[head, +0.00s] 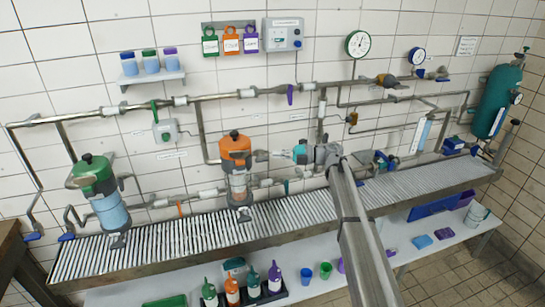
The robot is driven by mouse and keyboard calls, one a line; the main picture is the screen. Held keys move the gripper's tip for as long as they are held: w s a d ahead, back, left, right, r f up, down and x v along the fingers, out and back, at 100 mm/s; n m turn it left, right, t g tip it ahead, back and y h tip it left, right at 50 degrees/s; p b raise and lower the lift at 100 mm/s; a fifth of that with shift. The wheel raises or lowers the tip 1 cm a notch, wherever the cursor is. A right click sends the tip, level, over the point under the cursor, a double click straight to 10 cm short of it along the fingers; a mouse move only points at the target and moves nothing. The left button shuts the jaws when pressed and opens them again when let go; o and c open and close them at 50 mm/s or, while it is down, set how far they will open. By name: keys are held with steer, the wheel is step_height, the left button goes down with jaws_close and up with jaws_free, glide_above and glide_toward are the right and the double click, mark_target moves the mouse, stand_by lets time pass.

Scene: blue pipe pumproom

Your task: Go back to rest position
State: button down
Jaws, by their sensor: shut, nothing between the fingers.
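A teal part (300,148) shows beside the gripper, partly hidden by my wrist.
A green-topped pump (97,180) stands left on the grated bench (165,243). Pipes and valves run along the wall. A teal tank (496,102) hangs at right. Below, a shelf holds bottles (253,284), cups and a blue crate (432,208).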

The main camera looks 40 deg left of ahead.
steer(key=shift+w, duration=0.1)
stand_by(0.6)
